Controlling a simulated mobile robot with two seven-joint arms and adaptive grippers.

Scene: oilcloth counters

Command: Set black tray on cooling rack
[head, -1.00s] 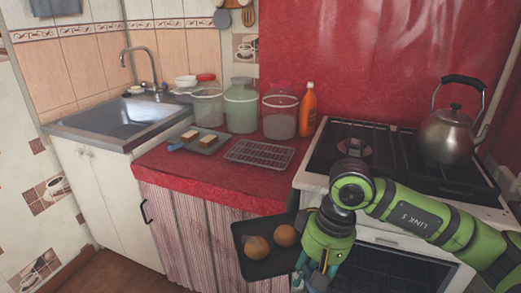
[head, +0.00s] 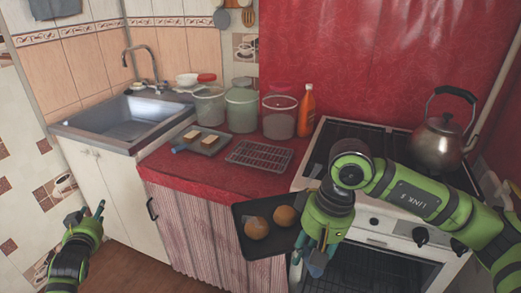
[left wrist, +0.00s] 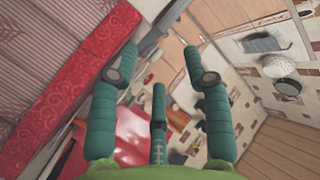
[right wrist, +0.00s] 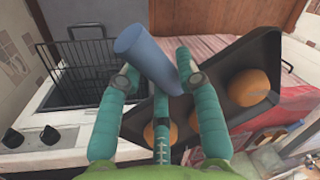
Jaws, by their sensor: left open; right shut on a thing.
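My right gripper (head: 308,262) is shut on the tray's blue handle (right wrist: 145,55), at the tray's right side. In the right wrist view the tray (right wrist: 268,52) looks tilted, and the buns sit inside it. The cooling rack (head: 259,155) is a dark wire grid lying flat on the counter, empty, behind the tray and apart from it. My left gripper (head: 98,211) is at the far left; its fingers are apart and empty in the left wrist view (left wrist: 160,62).
A small tray with a blue handle (head: 203,147) and bread slices lies left of the rack. Several jars and an orange bottle (head: 307,110) stand behind it. The stove with a kettle (head: 437,143) is on the right, the sink (head: 125,118) on the left.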

